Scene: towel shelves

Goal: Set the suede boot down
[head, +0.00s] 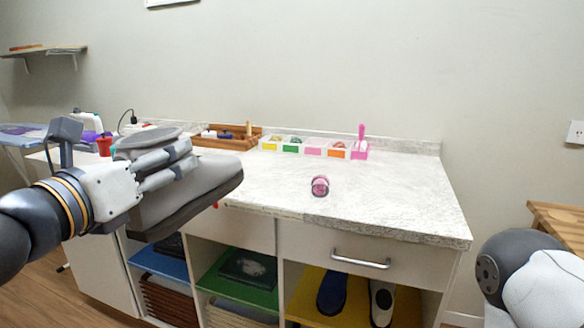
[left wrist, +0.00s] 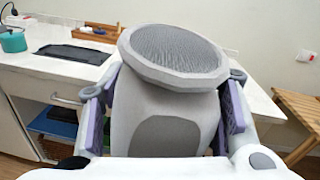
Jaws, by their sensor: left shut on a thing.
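The grey suede boot (head: 205,185) is held by my left gripper (head: 165,165) in front of the counter's left part, with its dark sole facing down and its toe pointing right. In the left wrist view the boot (left wrist: 165,100) fills the middle, its ribbed round opening toward the top. The fingers of my left gripper (left wrist: 165,115) press on it from both sides. Only part of my right arm shows at the lower right of the head view; its gripper is out of view.
The white counter (head: 400,195) has a pink roll (head: 320,186), a row of coloured bins (head: 313,149) and a wooden tray (head: 225,137). Its right half is mostly clear. Below, a yellow shelf (head: 349,311) holds two shoes; a green shelf (head: 215,283) holds a dark folded item. A wooden stool (head: 560,220) stands right.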

